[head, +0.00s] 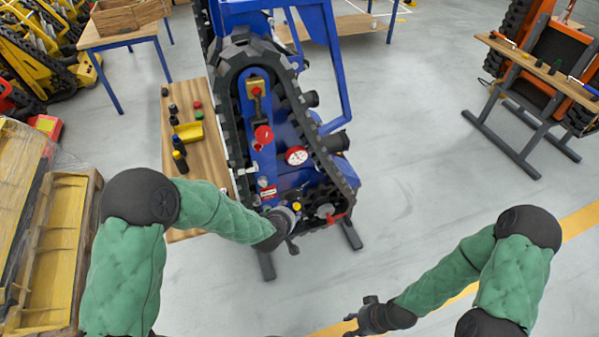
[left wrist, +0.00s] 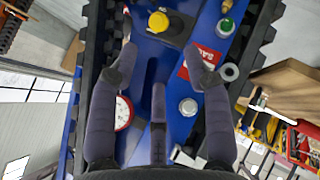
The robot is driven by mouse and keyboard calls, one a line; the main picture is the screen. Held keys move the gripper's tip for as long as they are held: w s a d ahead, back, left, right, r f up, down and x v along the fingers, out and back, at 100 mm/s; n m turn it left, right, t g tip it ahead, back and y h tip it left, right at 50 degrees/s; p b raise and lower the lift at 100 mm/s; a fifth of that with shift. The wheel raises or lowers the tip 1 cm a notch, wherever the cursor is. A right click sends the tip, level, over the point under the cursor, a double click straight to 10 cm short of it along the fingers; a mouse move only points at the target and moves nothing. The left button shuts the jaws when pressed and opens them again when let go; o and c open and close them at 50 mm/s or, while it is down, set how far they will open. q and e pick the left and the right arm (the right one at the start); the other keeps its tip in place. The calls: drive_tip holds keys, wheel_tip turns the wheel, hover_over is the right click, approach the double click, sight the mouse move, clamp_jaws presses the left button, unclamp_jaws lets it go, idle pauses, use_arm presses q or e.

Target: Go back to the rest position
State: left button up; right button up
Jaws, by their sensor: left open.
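My left gripper (head: 294,227) is at the lower end of the blue tracked carrier (head: 263,158), in front of its side panel. In the left wrist view my left gripper (left wrist: 162,62) has its fingers spread with nothing held between them. A yellow cap (left wrist: 158,21) is on the blue panel beyond the fingertips. A round gauge (left wrist: 123,113) is partly behind the left finger. My right gripper (head: 365,316) hangs low over the floor, away from the carrier. Its fingers are too small to judge, and I see nothing in it.
A wooden bench (head: 206,148) with small bottles and a yellow tray (head: 188,131) stands left of the carrier. An orange machine (head: 555,55) is at the upper right. The grey floor (head: 430,190) between is clear.

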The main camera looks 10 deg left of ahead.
use_arm(q)
drive_tip(key=s+d+f+m+g+h, duration=0.2)
drive_tip(key=s+d+f+m+g, duration=0.2)
drive_tip(key=s+f, duration=0.5)
drive_tip(key=s+d+f+m+g+h, duration=0.2)
drive_tip(key=s+f+m+g, duration=0.3)
drive_tip(key=s+f, duration=0.4)
drive_tip(key=s+d+m, duration=0.1)
drive_tip(key=s, duration=0.3)
drive_tip(key=shift+s+d, duration=0.3)
drive_tip(key=shift+d, duration=0.1)
